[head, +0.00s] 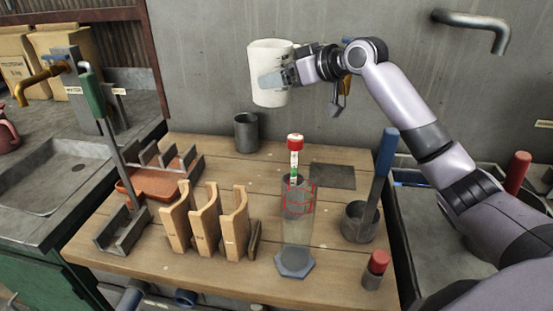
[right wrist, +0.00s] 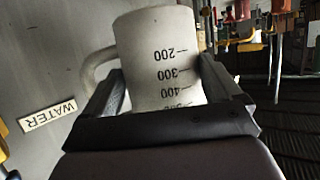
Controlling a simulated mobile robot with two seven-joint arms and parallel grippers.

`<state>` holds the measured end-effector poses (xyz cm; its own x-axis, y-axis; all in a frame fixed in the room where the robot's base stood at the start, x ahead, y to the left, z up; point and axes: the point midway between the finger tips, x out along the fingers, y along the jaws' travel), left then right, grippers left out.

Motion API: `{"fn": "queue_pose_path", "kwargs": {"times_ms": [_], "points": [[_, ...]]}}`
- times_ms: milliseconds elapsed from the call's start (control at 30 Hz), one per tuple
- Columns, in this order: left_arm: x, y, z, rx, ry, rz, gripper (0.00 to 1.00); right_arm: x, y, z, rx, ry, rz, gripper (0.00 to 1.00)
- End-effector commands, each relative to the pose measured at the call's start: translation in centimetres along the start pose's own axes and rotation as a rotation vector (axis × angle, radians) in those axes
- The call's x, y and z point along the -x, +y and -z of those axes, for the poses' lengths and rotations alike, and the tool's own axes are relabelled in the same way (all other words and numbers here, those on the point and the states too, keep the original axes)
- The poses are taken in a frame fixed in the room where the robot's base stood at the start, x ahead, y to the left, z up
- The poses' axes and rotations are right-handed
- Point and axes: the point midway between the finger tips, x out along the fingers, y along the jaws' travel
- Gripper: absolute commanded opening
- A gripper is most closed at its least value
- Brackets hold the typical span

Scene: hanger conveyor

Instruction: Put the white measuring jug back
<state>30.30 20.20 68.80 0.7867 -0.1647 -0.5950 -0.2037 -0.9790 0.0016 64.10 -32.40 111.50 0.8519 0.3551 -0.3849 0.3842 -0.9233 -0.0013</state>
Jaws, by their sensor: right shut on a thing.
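The white measuring jug (head: 263,58) is in the air above the back of the wooden bench, in front of the grey wall. My right gripper (head: 284,79) is shut on its side and holds it roughly upright in the head view. In the right wrist view the jug (right wrist: 160,50) is between the fingers (right wrist: 165,90), with black marks 200, 300 and 400 readable and its handle on the left. A dark square pad (head: 333,176) lies bare on the bench at the back right. My left gripper is not in view.
A clear cylinder (head: 297,235) on a hexagonal foot stands mid-bench with a red-and-white-topped stick in it. Around it are a dark cup (head: 246,134), wooden holders (head: 207,228), an orange tray (head: 150,183), a can (head: 358,224) with a blue-handled tool and a red-capped bottle (head: 376,268). Sinks flank the bench.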

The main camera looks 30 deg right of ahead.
Motion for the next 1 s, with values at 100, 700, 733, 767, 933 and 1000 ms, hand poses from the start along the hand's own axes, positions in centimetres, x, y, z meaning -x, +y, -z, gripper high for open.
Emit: {"fn": "queue_pose_path", "kwargs": {"times_ms": [100, 700, 733, 767, 933, 1000], "points": [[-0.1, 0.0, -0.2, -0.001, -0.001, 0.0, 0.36, -0.9, -0.1, -2.3, -0.001, -0.006, 0.001, 0.36], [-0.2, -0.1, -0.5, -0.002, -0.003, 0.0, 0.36, -5.8, 0.0, -13.9, -0.001, 0.0, 0.001, 0.36], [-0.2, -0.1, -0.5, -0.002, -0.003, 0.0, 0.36, -5.9, 0.0, -14.1, 0.0, 0.0, 0.001, 0.36], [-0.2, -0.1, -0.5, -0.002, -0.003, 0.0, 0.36, -5.9, 0.0, -14.2, 0.0, 0.0, 0.001, 0.36], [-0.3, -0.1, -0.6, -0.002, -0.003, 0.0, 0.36, -6.6, 0.0, -16.0, -0.001, -0.003, 0.0, 0.36], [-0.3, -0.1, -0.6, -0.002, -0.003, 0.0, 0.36, -7.1, 0.0, -17.1, -0.003, -0.003, 0.001, 0.36]]}}
